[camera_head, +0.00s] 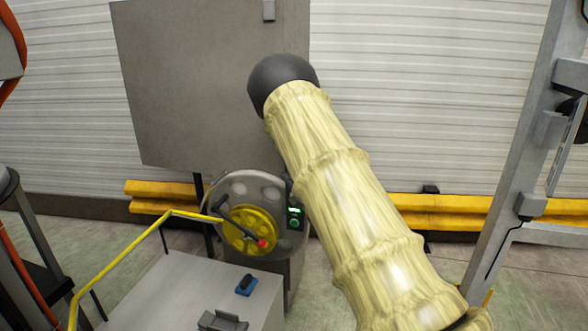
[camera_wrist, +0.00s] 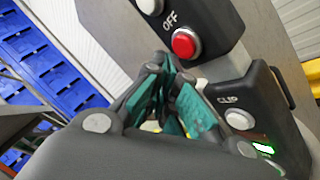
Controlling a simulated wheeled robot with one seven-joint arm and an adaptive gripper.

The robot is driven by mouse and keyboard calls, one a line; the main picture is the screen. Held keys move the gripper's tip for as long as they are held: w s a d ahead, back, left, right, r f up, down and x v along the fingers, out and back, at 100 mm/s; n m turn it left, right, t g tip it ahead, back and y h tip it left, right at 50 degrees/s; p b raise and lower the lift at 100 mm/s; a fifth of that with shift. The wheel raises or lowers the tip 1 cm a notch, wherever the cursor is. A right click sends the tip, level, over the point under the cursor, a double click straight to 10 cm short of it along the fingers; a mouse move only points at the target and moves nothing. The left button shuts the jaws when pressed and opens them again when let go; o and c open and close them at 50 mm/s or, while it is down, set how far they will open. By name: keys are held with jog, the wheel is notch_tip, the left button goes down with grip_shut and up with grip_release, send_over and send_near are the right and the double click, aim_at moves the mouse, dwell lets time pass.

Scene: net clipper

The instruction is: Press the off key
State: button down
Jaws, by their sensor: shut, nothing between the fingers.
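The off key is a round red button (camera_wrist: 185,44) in a silver ring on a dark control box (camera_wrist: 212,22), under the printed word OFF, in the upper middle of the wrist view. A pale button shows above the word, cut by the top edge. My gripper (camera_wrist: 167,75) is in the middle of the wrist view, its teal-padded fingers shut and empty. Its tips appear just below and left of the red button; I cannot tell whether they touch the box. In the head view I cannot make out the gripper or the off key; my sleeved arm covers part of the scene.
A second dark box marked CLIP (camera_wrist: 262,103) with a green display lies right of the fingers, close by. In the head view, a round machine with a yellow wheel (camera_head: 250,232) and a grey table (camera_head: 185,290) stand below. A grey panel (camera_head: 190,90) stands behind.

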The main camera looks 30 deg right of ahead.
jog(key=shift+w+d+b, duration=0.55)
jog(key=shift+d+b, duration=0.1)
jog(key=shift+b, duration=0.2)
dwell(1.0)
jog(key=shift+s+a, duration=0.1)
jog(key=shift+s+a+r+b, duration=0.1)
jog(key=shift+s+a+b, duration=0.2)
jog(key=shift+s+a, duration=0.25)
jog(key=shift+w, duration=0.1)
dwell(0.3)
jog(key=s+a+b, duration=0.1)
jog(key=s+a, duration=0.2)
jog(key=a, duration=0.1)
jog(key=shift+s, duration=0.15)
dwell(0.4)
jog(key=shift+d, duration=0.1)
dwell(0.5)
